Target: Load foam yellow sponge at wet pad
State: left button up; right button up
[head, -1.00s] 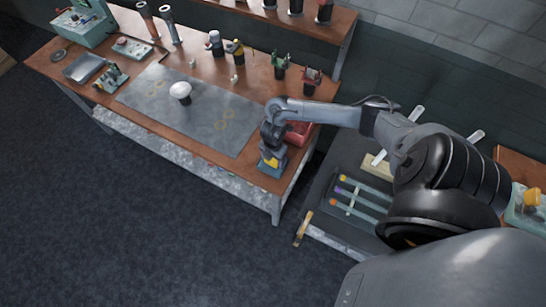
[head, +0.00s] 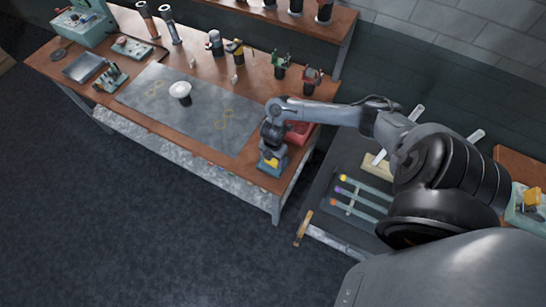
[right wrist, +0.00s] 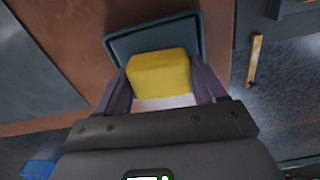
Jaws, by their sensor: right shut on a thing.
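The yellow sponge (right wrist: 160,73) is a block held between the two purple-grey fingers of my right gripper (right wrist: 163,88). In the head view the gripper (head: 270,155) points down at the right end of the workbench, and only a small bit of the sponge's yellow shows there. The blue-grey shallow tray, seemingly the wet pad (right wrist: 150,38), lies beneath and beyond the sponge; it also shows in the head view (head: 269,171). I cannot tell whether the sponge touches it. My left gripper is out of view.
A red box (head: 299,131) stands right behind my right gripper. A grey mat (head: 165,108) with a white-topped item (head: 181,90) covers the bench middle. Several small tools stand along the bench's back. A dark rack with coloured-tipped tubes (head: 360,196) is at the right.

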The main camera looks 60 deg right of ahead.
jog(key=shift+f, duration=0.3)
dwell(0.7)
jog(key=shift+f, duration=0.15)
dwell(0.8)
notch_tip(320, 180, up, 3)
jog(key=p, duration=0.2)
jog(key=shift+p, duration=0.4)
notch_tip(320, 180, up, 4)
jog(key=p, duration=0.4)
